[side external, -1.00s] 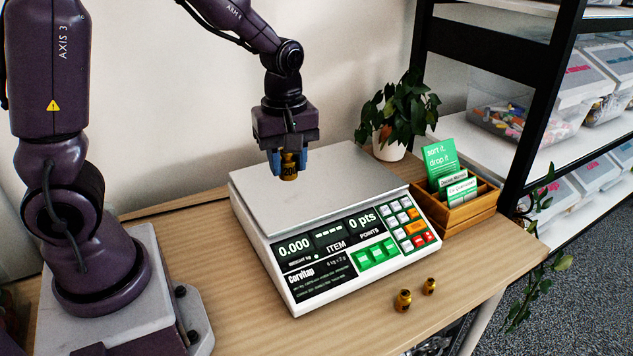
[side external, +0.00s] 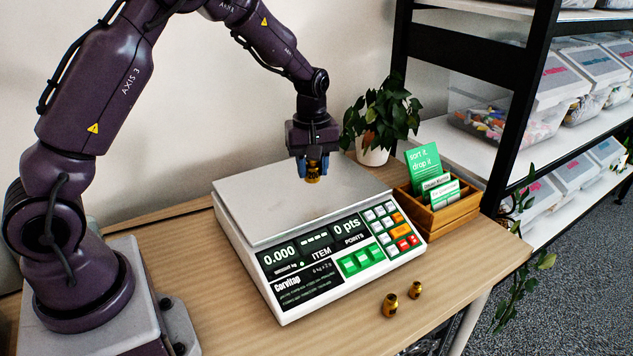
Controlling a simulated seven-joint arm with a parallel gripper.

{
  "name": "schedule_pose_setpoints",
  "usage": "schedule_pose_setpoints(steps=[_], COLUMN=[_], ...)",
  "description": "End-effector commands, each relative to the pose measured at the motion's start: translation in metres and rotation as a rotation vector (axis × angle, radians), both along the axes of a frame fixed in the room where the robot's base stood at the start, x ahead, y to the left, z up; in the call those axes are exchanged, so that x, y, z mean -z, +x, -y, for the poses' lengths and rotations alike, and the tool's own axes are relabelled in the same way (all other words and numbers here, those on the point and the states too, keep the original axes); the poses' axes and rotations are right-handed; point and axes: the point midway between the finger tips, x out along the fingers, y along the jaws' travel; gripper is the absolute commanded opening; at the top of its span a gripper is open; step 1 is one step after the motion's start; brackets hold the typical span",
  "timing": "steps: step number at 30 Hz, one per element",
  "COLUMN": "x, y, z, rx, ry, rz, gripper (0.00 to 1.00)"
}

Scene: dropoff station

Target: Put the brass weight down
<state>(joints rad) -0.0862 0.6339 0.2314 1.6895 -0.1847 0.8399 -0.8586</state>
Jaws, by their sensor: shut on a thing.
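My gripper (side external: 313,170) is shut on the brass weight (side external: 313,177), whose lower part shows below the blue fingertips. The weight hangs over the right rear part of the scale's pale plate (side external: 262,206). I cannot tell for sure whether it touches the plate or is just above it. The scale display (side external: 281,254) reads 0.000 and 0 pts. Two smaller brass weights (side external: 390,305) (side external: 415,290) stand on the table in front of the scale.
A wooden box with cards (side external: 447,214) stands right of the scale. A potted plant (side external: 374,155) is close behind my gripper on the right. Shelves with clear bins (side external: 520,100) stand at the right. The table (side external: 240,315) is clear at the front left.

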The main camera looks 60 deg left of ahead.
Motion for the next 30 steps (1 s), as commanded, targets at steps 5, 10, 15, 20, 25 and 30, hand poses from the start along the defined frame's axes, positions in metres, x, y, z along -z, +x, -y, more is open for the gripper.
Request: schedule_pose_setpoints(steps=[5, 10, 15, 20, 25, 30], x=[0.010, 0.028, 0.047, 0.046, 0.049, 0.049], y=[0.009, 0.013, 0.013, 0.014, 0.013, 0.013], z=[-0.002, -0.004, -0.004, -0.004, -0.004, -0.004], rx=[0.000, -0.001, 0.001, 0.001, 0.000, 0.000], ry=[0.000, 0.000, 0.000, 0.001, 0.001, 0.001], rz=[0.001, -0.003, 0.000, 0.001, 0.001, 0.000], gripper=[0.04, 0.04, 0.04, 0.04, 0.04, 0.59])
